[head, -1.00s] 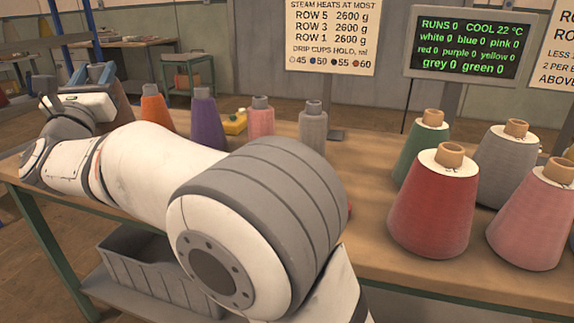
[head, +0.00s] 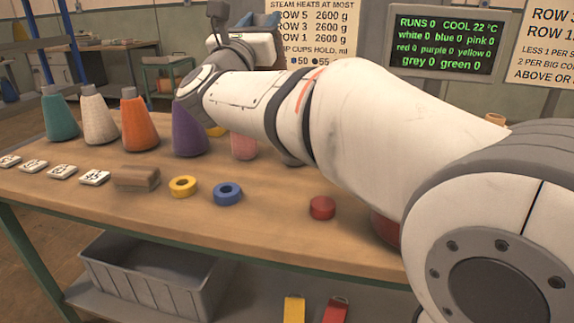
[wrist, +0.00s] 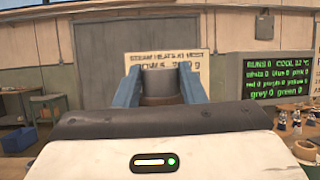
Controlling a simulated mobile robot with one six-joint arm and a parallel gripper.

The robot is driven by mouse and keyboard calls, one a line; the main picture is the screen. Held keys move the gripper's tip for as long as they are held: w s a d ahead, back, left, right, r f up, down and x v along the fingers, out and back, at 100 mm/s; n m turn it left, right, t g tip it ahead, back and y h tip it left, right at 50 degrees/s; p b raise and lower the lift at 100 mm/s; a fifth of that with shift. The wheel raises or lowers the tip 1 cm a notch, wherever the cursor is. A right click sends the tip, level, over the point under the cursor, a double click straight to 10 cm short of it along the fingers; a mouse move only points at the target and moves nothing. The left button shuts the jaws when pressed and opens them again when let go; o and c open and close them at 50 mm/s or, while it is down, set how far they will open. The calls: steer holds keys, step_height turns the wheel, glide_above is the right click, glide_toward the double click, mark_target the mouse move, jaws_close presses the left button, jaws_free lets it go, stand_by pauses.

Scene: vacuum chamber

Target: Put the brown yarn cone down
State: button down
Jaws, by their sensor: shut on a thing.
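In the wrist view, the two blue fingers of my gripper (wrist: 155,84) are shut on the grey core top (wrist: 159,86) of a cone. In the head view, my wrist (head: 255,48) is raised beyond the row of cones at the table's back. I cannot tell how high the held cone is above the table.
Teal (head: 60,118), cream (head: 98,118), orange (head: 138,125) and purple (head: 186,138) cones stand in a row. A pink cone (head: 244,147) is partly hidden. A brown block (head: 136,178), yellow ring (head: 183,187), blue ring (head: 227,194) and red puck (head: 322,207) lie in front. Front tabletop is partly clear.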

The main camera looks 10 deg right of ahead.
steer(key=shift+s+d+h, duration=0.3)
steer(key=shift+d, duration=0.6)
step_height(320, 180, down, 18)
steer(key=b, duration=0.5)
steer(key=shift+r, duration=0.15)
steer(key=shift+b, duration=0.45)
steer(key=c, duration=0.9)
jaws_free()
steer(key=shift+p, duration=0.35)
steer(key=v, duration=1.2)
steer(key=shift+r, duration=0.15)
